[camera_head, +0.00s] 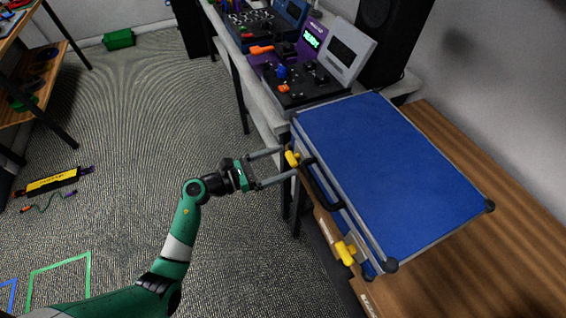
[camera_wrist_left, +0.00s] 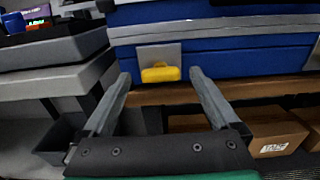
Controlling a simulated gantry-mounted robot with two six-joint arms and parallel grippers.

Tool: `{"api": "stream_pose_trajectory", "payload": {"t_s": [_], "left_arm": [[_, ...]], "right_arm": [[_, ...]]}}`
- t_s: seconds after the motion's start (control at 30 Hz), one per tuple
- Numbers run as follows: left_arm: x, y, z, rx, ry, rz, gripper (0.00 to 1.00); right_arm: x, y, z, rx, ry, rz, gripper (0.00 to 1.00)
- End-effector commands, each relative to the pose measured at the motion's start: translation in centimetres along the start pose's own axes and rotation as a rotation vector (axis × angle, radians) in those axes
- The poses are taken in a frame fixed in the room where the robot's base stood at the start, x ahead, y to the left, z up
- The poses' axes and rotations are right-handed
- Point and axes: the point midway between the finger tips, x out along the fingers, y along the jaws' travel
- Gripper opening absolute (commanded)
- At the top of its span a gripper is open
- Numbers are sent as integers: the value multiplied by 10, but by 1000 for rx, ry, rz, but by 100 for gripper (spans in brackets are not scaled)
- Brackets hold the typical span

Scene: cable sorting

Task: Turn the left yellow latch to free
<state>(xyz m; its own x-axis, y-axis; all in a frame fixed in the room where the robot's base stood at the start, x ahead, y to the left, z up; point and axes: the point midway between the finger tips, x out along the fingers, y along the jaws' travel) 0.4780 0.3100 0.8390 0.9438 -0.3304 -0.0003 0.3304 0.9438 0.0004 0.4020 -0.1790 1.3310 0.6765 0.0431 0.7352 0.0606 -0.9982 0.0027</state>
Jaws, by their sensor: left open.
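The left yellow latch (camera_head: 292,159) is on the front side of a closed blue case (camera_head: 385,150), near its far left corner. In the left wrist view the latch (camera_wrist_left: 160,73) lies flat and wide on a grey plate, between and just beyond my fingertips. My left gripper (camera_head: 287,162) is open, with a finger on either side of the latch; it also shows in the left wrist view (camera_wrist_left: 160,76). I cannot tell whether a finger touches it. A second yellow latch (camera_head: 345,252) is near the case's nearer corner. My right gripper is not in view.
The case has a black handle (camera_head: 322,188) between the latches and rests on a wooden bench (camera_head: 470,265). A desk with electronic devices (camera_head: 290,80) stands behind. Cardboard boxes (camera_wrist_left: 280,130) sit under the bench. The floor (camera_head: 130,120) to the left is mostly free.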

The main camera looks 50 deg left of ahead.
Motion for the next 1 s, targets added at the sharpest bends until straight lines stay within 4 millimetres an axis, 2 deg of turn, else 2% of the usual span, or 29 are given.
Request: {"api": "stream_pose_trajectory", "payload": {"t_s": [0.1, 0.33, 0.37, 0.8, 0.83, 1.0], "left_arm": [[8, 0, 0, 0, 0, -1, 95], [9, 0, 1, -1, 0, 0, 95], [9, 0, 1, -1, 0, 0, 91], [9, 0, 0, -1, 0, 0, 12], [9, 0, 0, -1, 0, 0, 9], [9, 0, 1, -9, 0, 0, 9]], "right_arm": [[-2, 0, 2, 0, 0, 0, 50], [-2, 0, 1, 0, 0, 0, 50], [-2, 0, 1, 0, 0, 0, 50], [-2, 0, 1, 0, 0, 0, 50], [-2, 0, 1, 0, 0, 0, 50], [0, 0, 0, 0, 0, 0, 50]]}}
